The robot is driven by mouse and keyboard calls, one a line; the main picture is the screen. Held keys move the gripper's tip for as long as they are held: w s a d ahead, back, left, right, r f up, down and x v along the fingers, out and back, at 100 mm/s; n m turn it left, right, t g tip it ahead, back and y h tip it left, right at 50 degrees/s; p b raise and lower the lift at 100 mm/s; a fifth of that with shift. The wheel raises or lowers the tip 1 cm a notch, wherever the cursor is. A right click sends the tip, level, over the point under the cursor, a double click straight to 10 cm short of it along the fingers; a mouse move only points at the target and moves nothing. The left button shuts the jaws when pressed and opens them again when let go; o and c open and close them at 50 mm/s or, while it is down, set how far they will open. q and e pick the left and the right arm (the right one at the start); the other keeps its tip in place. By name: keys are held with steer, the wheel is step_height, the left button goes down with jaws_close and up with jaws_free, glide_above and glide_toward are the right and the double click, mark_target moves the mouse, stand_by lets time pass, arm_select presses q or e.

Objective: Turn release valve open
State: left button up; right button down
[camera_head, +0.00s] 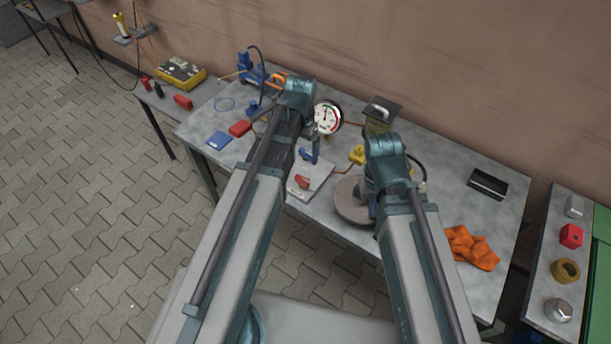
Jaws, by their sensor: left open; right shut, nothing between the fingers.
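A grey plate (318,168) on the bench carries a small red handle (303,181), which looks like the release valve, though its exact setting is too small to tell. A blue fitting (309,156) and a round white pressure gauge (327,117) stand just behind it. My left gripper (297,92) is open over the back left part of the bench, left of the gauge, its fingers largely hidden by the wrist. My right gripper (385,170) is shut and empty, right of the plate and above a round brown disc (351,200). Neither gripper visibly touches the red handle.
A blue pump-like device (250,70), a red block (240,128) and a blue pad (218,140) lie at left. A yellow part (357,154) sits near the disc. An orange cloth (471,248) and a black tray (487,184) lie at right.

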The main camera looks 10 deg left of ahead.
mark_target(302, 178)
arm_select(q)
step_height(302, 178, down, 13)
steer(key=b, duration=1.3)
steer(key=shift+f, duration=0.2)
arm_select(e)
step_height(302, 178, down, 13)
steer(key=shift+f, duration=0.2)
arm_select(q)
steer(key=c, duration=1.4)
steer(key=shift+o, duration=0.2)
